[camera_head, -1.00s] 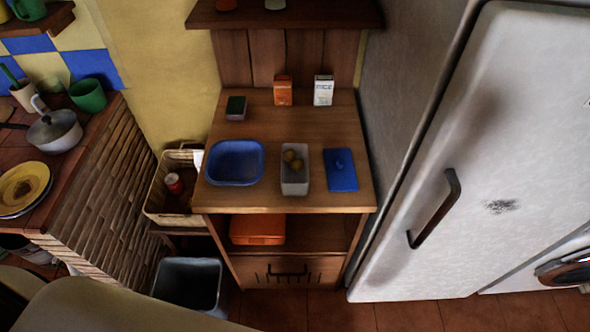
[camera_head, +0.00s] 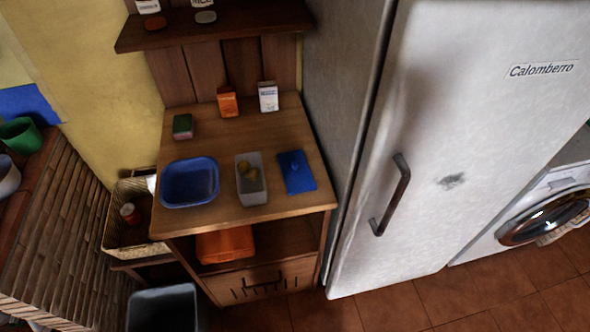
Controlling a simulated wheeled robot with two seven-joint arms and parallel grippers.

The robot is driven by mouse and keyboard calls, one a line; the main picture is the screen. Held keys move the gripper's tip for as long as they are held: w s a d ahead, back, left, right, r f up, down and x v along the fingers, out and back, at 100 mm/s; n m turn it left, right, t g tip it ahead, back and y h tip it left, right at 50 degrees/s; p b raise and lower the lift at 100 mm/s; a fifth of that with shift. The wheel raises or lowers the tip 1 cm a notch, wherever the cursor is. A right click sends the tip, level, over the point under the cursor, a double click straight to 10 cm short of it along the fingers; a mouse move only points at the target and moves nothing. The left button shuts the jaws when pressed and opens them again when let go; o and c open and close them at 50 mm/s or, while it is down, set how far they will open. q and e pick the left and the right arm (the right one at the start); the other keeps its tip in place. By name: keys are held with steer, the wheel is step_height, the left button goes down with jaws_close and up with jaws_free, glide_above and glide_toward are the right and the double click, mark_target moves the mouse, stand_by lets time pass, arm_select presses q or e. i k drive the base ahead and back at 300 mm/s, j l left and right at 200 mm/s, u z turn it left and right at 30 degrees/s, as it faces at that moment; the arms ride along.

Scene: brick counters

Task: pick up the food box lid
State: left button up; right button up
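The food box lid, a flat blue rectangle with a small knob (camera_head: 296,172), lies on the wooden counter (camera_head: 290,132) near its right side. Left of it, apart from it, stands an open whitish food box (camera_head: 251,190) with a few yellowish round items inside. A blue tray-like bowl (camera_head: 190,182) sits further left. Neither of my grippers shows in the head view.
An orange box (camera_head: 227,102), a white box (camera_head: 268,97) and a small green and dark block (camera_head: 183,127) stand at the counter's back. A fridge (camera_head: 440,130) rises close on the right. A wicker basket (camera_head: 120,238) and a dark bin (camera_head: 163,306) are at left. A shelf (camera_head: 215,25) overhangs the back.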

mark_target(297, 177)
steer(key=i+l+u, duration=0.2)
steer(key=l, duration=0.45)
steer(key=l+u, duration=0.2)
steer(key=l, duration=0.45)
